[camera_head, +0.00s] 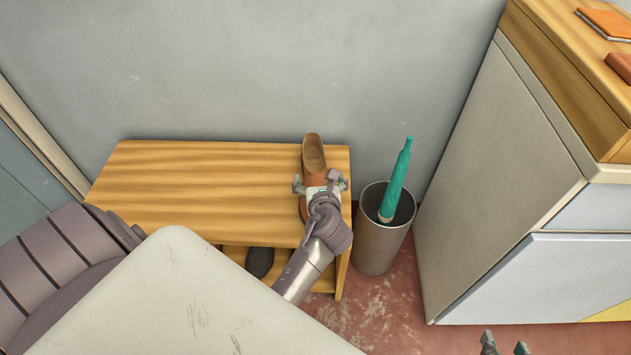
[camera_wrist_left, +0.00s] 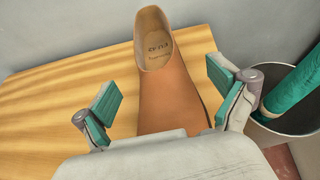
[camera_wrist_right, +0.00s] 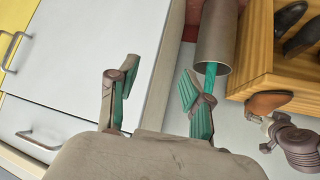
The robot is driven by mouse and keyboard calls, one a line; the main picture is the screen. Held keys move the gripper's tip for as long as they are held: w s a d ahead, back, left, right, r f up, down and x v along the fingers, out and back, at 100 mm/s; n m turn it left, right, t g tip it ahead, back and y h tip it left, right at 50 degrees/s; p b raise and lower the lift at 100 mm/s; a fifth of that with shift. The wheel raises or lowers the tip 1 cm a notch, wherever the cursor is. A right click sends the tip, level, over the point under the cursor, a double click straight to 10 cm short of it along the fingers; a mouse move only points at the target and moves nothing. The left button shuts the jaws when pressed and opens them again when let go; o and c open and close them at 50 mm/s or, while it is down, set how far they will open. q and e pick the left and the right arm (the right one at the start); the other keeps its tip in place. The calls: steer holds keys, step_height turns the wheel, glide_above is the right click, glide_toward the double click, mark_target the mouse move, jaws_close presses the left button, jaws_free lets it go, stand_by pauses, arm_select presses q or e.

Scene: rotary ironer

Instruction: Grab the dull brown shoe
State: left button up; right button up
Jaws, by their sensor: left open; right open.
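A dull brown shoe (camera_head: 313,155) lies on top of the wooden bench, near its right end, with its open heel end toward the wall. My left gripper (camera_head: 320,184) is over the shoe's front part in the head view. In the left wrist view the shoe (camera_wrist_left: 168,85) lies between the open fingers of my left gripper (camera_wrist_left: 163,95), with a gap on both sides. The shoe's toe is hidden under the gripper. My right gripper (camera_head: 505,345) is open and empty at the lower right, away from the bench; it also shows in the right wrist view (camera_wrist_right: 155,90).
The wooden bench (camera_head: 200,190) stands against the grey wall, with dark shoes (camera_head: 260,262) on its lower shelf. Right of it stands a grey metal bin (camera_head: 375,245) holding a green umbrella (camera_head: 398,178). A white cabinet (camera_head: 500,190) is further right.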

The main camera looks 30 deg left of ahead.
mark_target(315, 166)
arm_select(q)
steer(key=shift+b+x, duration=0.3)
steer(key=shift+x, duration=0.6)
steer(key=b+x, duration=0.2)
steer(key=x, duration=0.2)
steer(key=shift+w+a+r, duration=0.1)
steer(key=shift+a, duration=0.2)
steer(key=shift+w+a, duration=0.1)
steer(key=c, duration=1.6)
arm_select(e)
steer(key=w+a+r+t+y, duration=0.2)
steer(key=w+r+t, duration=0.4)
steer(key=r, duration=0.4)
steer(key=shift+w+a+t, duration=0.3)
steer(key=shift+a+t, duration=0.35)
steer(key=shift+t, duration=0.25)
